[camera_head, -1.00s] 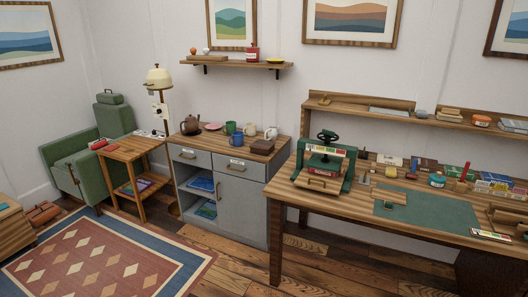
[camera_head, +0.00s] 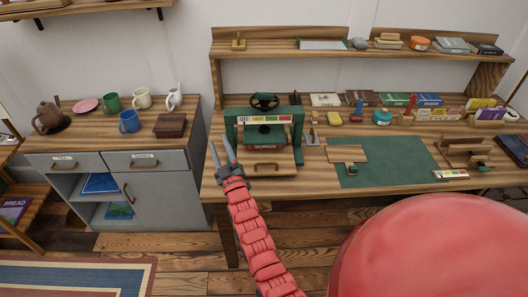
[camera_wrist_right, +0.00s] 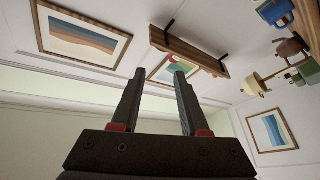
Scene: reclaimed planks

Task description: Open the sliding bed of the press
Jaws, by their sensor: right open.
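The press stands on the left part of the wooden workbench. It has a green frame (camera_head: 298,130), a dark handwheel (camera_head: 264,101) on top and a red label low on its middle. Its sliding bed (camera_head: 285,167) is a wooden board low at the front, with a dark handle (camera_head: 265,168) on its front face. My right gripper (camera_head: 221,148) is open and empty, left of the bed and apart from its handle. My left gripper is not in view.
A green mat (camera_head: 390,165) with a small wooden board lies right of the press. Books, jars and small tools line the bench's back.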

